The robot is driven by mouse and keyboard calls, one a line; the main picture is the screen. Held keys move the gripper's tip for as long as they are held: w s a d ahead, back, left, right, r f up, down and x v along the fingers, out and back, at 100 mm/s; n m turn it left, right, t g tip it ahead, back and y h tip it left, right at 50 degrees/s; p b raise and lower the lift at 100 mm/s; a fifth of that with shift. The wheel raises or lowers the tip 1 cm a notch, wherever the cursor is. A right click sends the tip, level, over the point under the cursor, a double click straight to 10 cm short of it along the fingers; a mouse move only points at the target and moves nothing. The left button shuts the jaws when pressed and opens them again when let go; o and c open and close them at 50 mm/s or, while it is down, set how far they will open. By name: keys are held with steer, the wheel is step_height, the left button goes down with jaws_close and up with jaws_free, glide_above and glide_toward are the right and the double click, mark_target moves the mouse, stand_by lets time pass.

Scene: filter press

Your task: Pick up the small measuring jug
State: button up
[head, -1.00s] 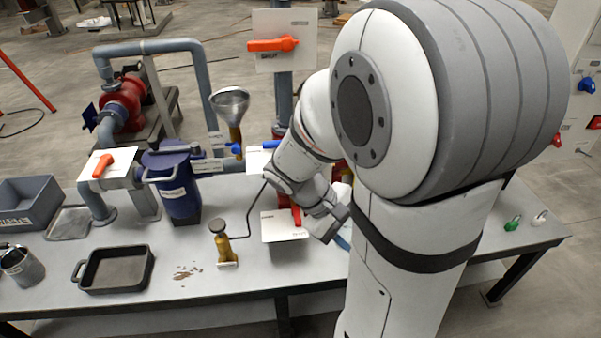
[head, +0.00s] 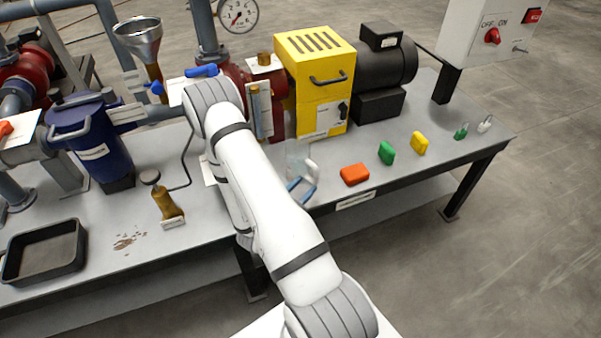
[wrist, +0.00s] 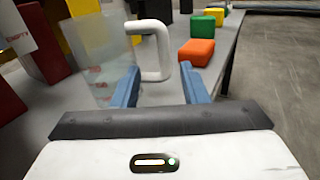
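The small measuring jug is a clear, see-through vessel with a thick white handle. In the head view the jug (head: 297,157) stands on the bench near its front edge, left of an orange block. In the wrist view the jug's clear body (wrist: 105,70) is on the left and its handle (wrist: 164,50) faces right. My gripper (head: 303,184) has blue fingers and sits low at the bench edge, close to the handle. In the wrist view my gripper (wrist: 160,66) is open, with the handle just beyond and between its fingers. I cannot tell whether any finger touches the jug.
Orange (head: 354,174), green (head: 387,153) and yellow (head: 419,143) blocks lie right of the jug. A yellow housing (head: 318,80) and a black motor (head: 385,65) stand behind. A blue vessel (head: 92,145) and a black tray (head: 45,250) are at left.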

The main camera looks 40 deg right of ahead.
mark_target(314, 178)
steer(key=shift+w+d+f, duration=0.1)
steer(key=shift+f, duration=0.3)
steer(key=shift+w+d+t, duration=0.1)
steer(key=shift+d+t, duration=0.2)
steer(key=shift+d, duration=0.05)
steer(key=x, duration=0.5)
steer(key=shift+s+d+r, duration=0.2)
steer(key=shift+d+r, duration=0.15)
steer(key=shift+d, duration=0.1)
steer(key=shift+w+d, duration=0.15)
steer(key=shift+d, duration=0.3)
steer(key=shift+c, duration=0.6)
jaws_close()
